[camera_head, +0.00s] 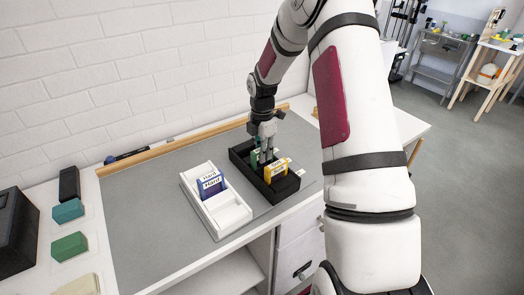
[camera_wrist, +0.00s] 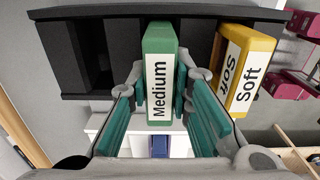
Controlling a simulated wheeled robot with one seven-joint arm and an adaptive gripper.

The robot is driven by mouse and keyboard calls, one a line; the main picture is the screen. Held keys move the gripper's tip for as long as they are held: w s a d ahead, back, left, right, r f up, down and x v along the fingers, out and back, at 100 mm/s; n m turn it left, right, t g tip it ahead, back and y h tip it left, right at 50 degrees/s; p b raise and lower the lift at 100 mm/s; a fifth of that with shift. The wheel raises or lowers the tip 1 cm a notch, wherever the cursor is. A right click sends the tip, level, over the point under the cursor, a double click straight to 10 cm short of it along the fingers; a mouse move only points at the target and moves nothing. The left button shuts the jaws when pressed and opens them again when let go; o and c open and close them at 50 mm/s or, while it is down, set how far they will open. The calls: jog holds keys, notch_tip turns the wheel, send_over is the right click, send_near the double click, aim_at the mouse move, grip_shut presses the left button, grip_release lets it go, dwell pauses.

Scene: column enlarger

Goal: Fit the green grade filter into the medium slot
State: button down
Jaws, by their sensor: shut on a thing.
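The green filter, labelled Medium, (camera_wrist: 158,85) stands between my gripper's teal fingertips in the wrist view. My gripper (camera_wrist: 160,88) is shut on it. In the head view my gripper (camera_head: 262,152) points down at the black rack (camera_head: 240,163), with the green filter (camera_head: 255,158) mostly hidden at its tips. The filter is at the rack, beside the yellow Soft filter (camera_head: 277,171); how deep it sits I cannot tell. The white holder (camera_head: 232,214) stands left of the rack, with the blue Hard filter (camera_head: 210,184) in it and empty room toward its front end.
The yellow filter (camera_wrist: 247,68) is close to my right finger in the wrist view. A wooden strip (camera_head: 160,145) runs along the wall. A black box (camera_head: 15,232) and teal and green blocks (camera_head: 69,247) lie at the left. The grey mat (camera_head: 145,215) is clear at left.

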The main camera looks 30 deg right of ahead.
jog(key=shift+f, duration=0.5)
jog(key=c, duration=1.4)
grip_release()
jog(key=shift+o, duration=0.2)
jog(key=shift+r, duration=0.1)
jog(key=shift+r+p, duration=0.75)
jog(key=shift+r, duration=3.15)
jog(key=shift+r, duration=0.15)
